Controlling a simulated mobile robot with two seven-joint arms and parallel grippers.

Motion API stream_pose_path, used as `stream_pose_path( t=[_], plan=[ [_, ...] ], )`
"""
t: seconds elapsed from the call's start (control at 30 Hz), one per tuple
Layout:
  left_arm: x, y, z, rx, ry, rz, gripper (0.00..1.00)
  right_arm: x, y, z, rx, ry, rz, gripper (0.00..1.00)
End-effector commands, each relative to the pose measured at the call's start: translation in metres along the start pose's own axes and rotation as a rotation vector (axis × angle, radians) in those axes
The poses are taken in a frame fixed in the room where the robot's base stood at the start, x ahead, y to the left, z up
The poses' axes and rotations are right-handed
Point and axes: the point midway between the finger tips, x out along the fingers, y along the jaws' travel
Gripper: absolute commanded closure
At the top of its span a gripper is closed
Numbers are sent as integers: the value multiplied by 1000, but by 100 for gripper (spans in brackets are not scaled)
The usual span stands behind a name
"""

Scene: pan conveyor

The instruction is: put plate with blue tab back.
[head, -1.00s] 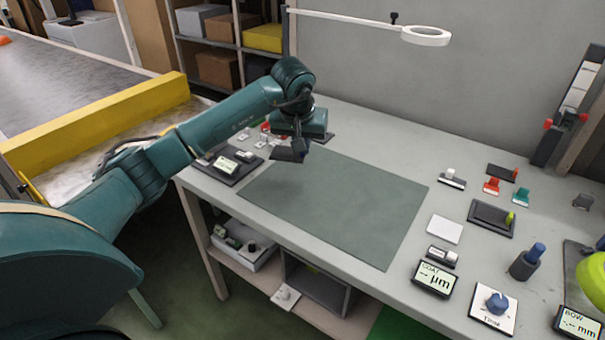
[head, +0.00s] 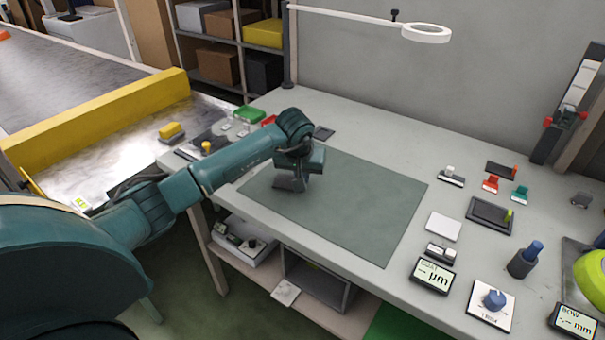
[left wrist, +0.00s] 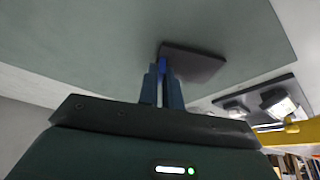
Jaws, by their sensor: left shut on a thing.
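My left gripper (head: 291,176) is above the left part of the grey-green mat (head: 370,205). It is shut on the blue tab (left wrist: 163,67) of a dark, flat plate (left wrist: 196,66), seen between the fingertips in the left wrist view. In the head view the plate (head: 288,185) shows as a small dark shape under the wrist, its tab hidden. It looks a little above the mat; I cannot tell the exact gap. My right gripper is not in view.
The µm display (head: 433,276) and blue knob (head: 494,300) are near the front edge. A yellow rail (head: 100,118) borders the conveyor. The mat's right side is clear.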

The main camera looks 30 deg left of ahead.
Motion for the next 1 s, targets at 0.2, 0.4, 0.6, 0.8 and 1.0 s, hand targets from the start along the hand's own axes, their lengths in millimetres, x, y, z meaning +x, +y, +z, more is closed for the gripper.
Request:
stream_pose_path(
  t=[0.2,0.4,0.6,0.8,1.0],
  plan=[
    [3,0,1,1,0,-1,89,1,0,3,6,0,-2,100],
    [3,0,1,1,0,-1,73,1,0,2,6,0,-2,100],
    [3,0,1,1,0,-1,72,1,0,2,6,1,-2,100],
    [-8,0,-1,1,3,0,72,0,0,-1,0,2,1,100],
    [-48,0,-2,2,6,0,72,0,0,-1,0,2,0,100]
  ],
)
